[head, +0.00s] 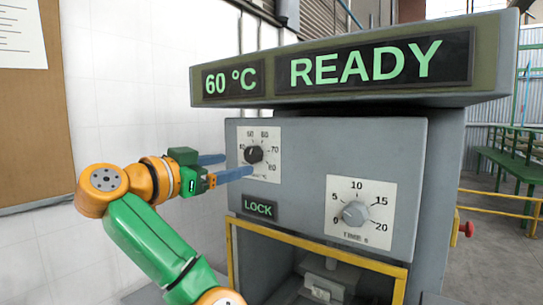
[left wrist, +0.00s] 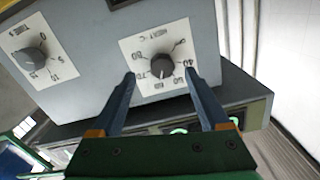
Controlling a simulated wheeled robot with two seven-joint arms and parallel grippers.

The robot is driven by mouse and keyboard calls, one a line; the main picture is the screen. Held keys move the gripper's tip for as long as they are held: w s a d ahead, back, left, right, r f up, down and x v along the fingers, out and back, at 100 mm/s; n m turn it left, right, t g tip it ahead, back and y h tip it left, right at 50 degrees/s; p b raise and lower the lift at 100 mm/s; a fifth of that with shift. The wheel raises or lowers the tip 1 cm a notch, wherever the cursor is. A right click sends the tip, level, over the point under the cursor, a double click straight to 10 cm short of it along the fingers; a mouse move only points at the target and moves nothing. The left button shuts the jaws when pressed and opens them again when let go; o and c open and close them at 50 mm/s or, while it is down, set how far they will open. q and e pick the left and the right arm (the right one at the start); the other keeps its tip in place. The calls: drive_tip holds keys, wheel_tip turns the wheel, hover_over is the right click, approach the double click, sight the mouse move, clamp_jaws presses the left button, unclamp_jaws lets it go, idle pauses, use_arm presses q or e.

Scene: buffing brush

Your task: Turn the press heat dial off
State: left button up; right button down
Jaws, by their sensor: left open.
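The black heat dial (head: 253,155) sits on a white scale plate at the upper left of the press's grey front panel. In the left wrist view the heat dial (left wrist: 161,66) shows upside down, its pale mark toward the 60 side of the scale. My left gripper (head: 239,165) is open, its two blue fingers pointing at the dial. In the left wrist view the fingertips of my left gripper (left wrist: 160,76) lie on either side of the dial, seemingly apart from it. The display (head: 232,80) reads 60 °C. My right gripper is out of view.
The grey time dial (head: 355,213) is lower right on the same panel. A READY display (head: 375,62) overhangs the panel's top. A LOCK label (head: 260,208) and a yellow frame (head: 310,250) lie below. A red button (head: 467,229) is at the right.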

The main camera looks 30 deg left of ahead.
sight(250, 156)
use_arm(q)
drive_tip(key=w+p, duration=0.1)
drive_tip(key=w+r+p, duration=0.1)
drive_tip(key=w, duration=0.1)
drive_tip(key=shift+d, duration=0.2)
drive_tip(key=r+p, duration=0.1)
drive_tip(key=p, duration=0.2)
drive_tip(key=shift+s+a+r+t, duration=0.15)
drive_tip(key=shift+t, duration=0.15)
drive_tip(key=w, duration=0.1)
drive_tip(key=w+f, duration=0.1)
drive_tip(key=shift+w+d+f, duration=0.15)
drive_tip(key=shift+w+d, duration=0.05)
drive_tip(key=shift+w, duration=0.4)
drive_tip(key=shift+c, duration=0.6)
drive_tip(key=shift+s+a, duration=0.1)
drive_tip(key=shift+s, duration=0.1)
clamp_jaws()
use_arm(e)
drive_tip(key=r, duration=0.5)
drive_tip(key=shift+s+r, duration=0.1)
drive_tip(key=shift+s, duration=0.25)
